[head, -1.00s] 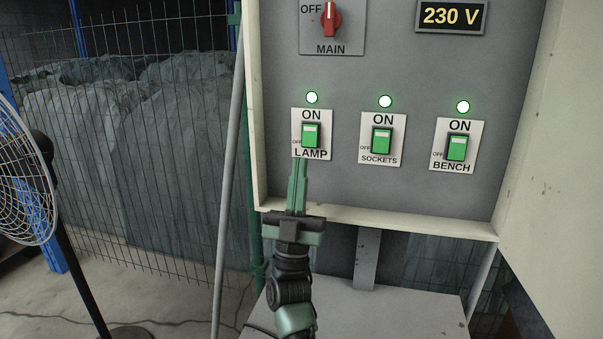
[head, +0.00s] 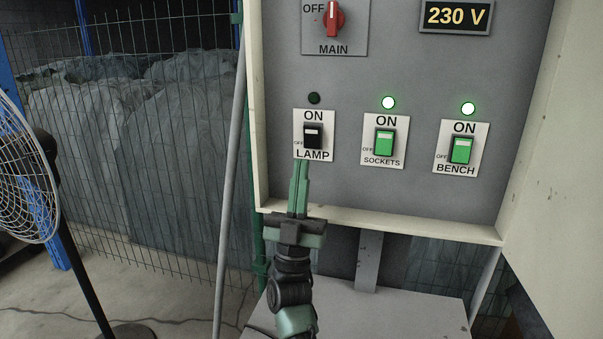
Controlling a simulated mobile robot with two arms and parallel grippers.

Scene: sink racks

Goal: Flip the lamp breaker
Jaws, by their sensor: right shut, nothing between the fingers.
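The lamp breaker (head: 313,135) is a small rocker on a white plate marked ON, OFF and LAMP, at the lower left of the grey panel (head: 400,60). Its rocker now looks black, and the round light (head: 314,98) above it is dark. My right gripper (head: 300,163) is shut and empty. Its green fingertips point up and overlap the lower edge of the LAMP plate in the head view. I cannot tell whether they touch it. My left gripper is not in view.
The sockets breaker (head: 384,141) and bench breaker (head: 461,149) show green, with lit lights above. A red MAIN knob (head: 334,18) and a 230 V display (head: 457,16) sit higher. A fan (head: 22,170) stands left, before a wire fence (head: 150,150).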

